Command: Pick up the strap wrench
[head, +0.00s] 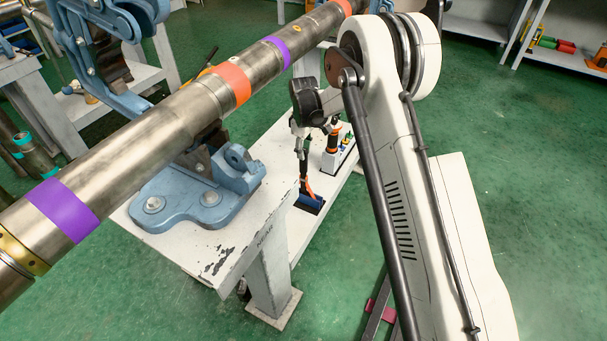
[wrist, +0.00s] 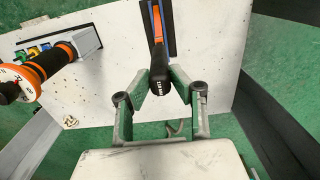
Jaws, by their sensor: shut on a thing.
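The strap wrench shows in the wrist view as a black handle (wrist: 159,66) with an orange strap running up from it. In the head view its dark handle (head: 303,172) stands roughly upright, with the orange strap low down by a blue and dark holder (head: 310,203). My gripper (wrist: 160,88) is shut on the handle's near end, with one finger on each side. In the head view my gripper (head: 300,132) is above the lower shelf. The exact finger contact is hard to make out.
An orange-and-black tool (wrist: 50,64) and several small coloured pieces share the white shelf (wrist: 105,95), left of the wrench. A long steel pipe (head: 150,138) with coloured bands crosses above the bench, held over a blue vise base (head: 190,196). Green floor is free at the right.

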